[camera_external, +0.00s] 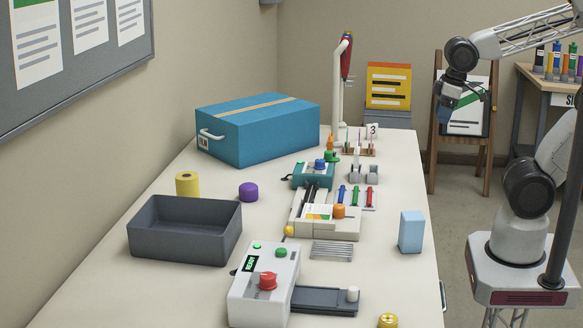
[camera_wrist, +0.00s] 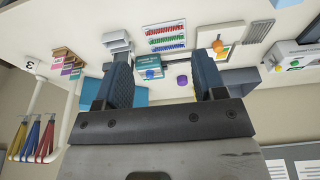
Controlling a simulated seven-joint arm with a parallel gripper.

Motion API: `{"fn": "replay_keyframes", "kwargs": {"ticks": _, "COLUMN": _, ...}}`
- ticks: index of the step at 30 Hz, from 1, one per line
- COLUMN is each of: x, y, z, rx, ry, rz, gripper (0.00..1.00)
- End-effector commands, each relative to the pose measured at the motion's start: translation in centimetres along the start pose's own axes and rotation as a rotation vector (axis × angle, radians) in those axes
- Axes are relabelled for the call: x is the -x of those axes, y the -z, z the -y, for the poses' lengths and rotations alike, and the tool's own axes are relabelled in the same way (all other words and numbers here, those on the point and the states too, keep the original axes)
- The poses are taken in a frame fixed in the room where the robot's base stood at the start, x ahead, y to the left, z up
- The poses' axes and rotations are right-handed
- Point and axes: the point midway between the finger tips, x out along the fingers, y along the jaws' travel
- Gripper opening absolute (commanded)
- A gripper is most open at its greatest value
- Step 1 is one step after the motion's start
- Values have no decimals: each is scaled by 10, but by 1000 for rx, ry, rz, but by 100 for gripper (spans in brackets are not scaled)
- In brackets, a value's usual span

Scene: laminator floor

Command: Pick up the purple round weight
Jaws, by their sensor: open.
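The purple round weight (camera_external: 248,192) stands on the white table, just behind the right end of the grey bin and right of the yellow roll. It also shows in the wrist view (camera_wrist: 182,80), small and between my fingers in the picture. My gripper (camera_wrist: 162,72) is open and empty, its two dark blue fingers spread wide. In the external view my gripper (camera_external: 446,108) hangs high at the right, beyond the table's right edge and far from the weight. Its fingertips are hard to make out there.
The grey bin (camera_external: 172,243) and yellow roll (camera_external: 187,185) flank the weight. A blue box (camera_external: 258,135) stands behind it. A teal device (camera_external: 313,178) with blue and green knobs is to its right. A control box (camera_external: 262,290) with a red button is nearer. A light-blue block (camera_external: 411,231) stands near the right edge.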

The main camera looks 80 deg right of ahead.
Motion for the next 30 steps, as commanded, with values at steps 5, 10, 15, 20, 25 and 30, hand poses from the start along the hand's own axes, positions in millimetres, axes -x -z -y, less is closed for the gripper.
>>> {"fn": "replay_keyframes", "kwargs": {"ticks": 5, "x": 0, "y": 0, "z": 0, "rx": 0, "ry": 0, "rz": 0, "gripper": 85}}
{"fn": "replay_keyframes", "kwargs": {"ticks": 10, "x": 0, "y": 0, "z": 0, "rx": 0, "ry": 0, "rz": 0, "gripper": 92}}
{"fn": "replay_keyframes", "kwargs": {"ticks": 15, "x": 0, "y": 0, "z": 0, "rx": -1, "ry": 1, "rz": 1, "gripper": 92}}
{"fn": "replay_keyframes", "kwargs": {"ticks": 20, "x": -1, "y": 6, "z": 1, "rx": -21, "ry": 12, "rz": 11, "gripper": 92}}
{"fn": "replay_keyframes", "kwargs": {"ticks": 25, "x": -4, "y": 23, "z": 6, "rx": -83, "ry": 48, "rz": 44, "gripper": 92}}
{"fn": "replay_keyframes", "kwargs": {"ticks": 30, "x": -10, "y": 51, "z": 12, "rx": -186, "ry": 104, "rz": 93, "gripper": 92}}
